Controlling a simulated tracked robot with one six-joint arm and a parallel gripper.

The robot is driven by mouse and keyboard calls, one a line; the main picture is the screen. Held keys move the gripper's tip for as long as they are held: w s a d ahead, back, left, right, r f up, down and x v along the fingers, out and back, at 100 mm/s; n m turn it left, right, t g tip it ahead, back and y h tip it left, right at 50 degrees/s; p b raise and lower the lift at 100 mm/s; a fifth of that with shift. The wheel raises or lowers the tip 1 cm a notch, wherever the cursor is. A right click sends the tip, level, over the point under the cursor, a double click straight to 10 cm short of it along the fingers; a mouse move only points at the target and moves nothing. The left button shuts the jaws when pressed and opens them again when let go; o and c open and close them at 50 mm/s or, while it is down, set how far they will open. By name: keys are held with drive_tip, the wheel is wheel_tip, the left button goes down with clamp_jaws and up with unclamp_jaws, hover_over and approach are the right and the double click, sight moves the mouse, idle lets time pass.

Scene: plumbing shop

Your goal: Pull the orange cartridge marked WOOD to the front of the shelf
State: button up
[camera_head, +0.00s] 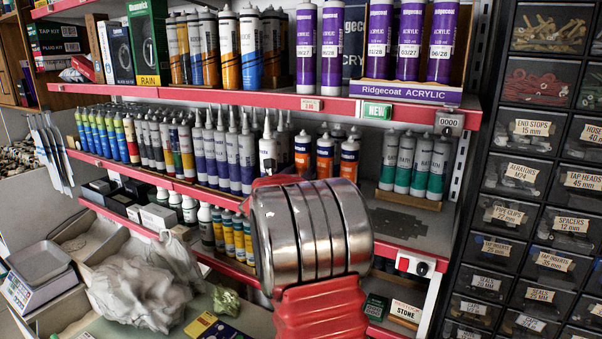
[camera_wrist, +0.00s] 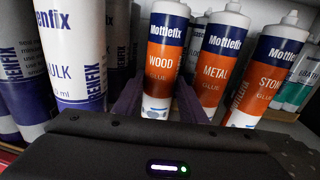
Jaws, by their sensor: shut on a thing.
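The orange cartridge marked WOOD (camera_wrist: 163,62) stands upright in the wrist view, with a dark blue band and a white lower part. My gripper (camera_wrist: 158,100) has one dark finger on each side of it and is shut on it low down. Orange cartridges marked METAL (camera_wrist: 216,66) and STONE (camera_wrist: 268,75) stand to its right, apart from it. In the head view, several orange cartridges (camera_head: 349,157) show on the middle shelf, their labels hidden or too small to read. My arm covers the gripper there.
White Renfix caulk tubes (camera_wrist: 70,55) stand close on the left. Teal cartridges (camera_head: 420,165) stand at the right of the middle shelf (camera_head: 215,203). The upper shelf (camera_head: 270,101) runs above. Drawers (camera_head: 512,178) line the right side. Bare shelf shows in front of the teal cartridges.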

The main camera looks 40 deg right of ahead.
drive_tip(key=shift+c, duration=0.7)
drive_tip(key=shift+a, duration=0.1)
drive_tip(key=v, duration=0.7)
drive_tip(key=shift+w+a, duration=0.35)
drive_tip(key=o, duration=1.5)
drive_tip(key=shift+a, duration=0.1)
drive_tip(key=v, duration=1.3)
drive_tip(key=shift+s+a, duration=0.2)
drive_tip(key=shift+a, duration=0.05)
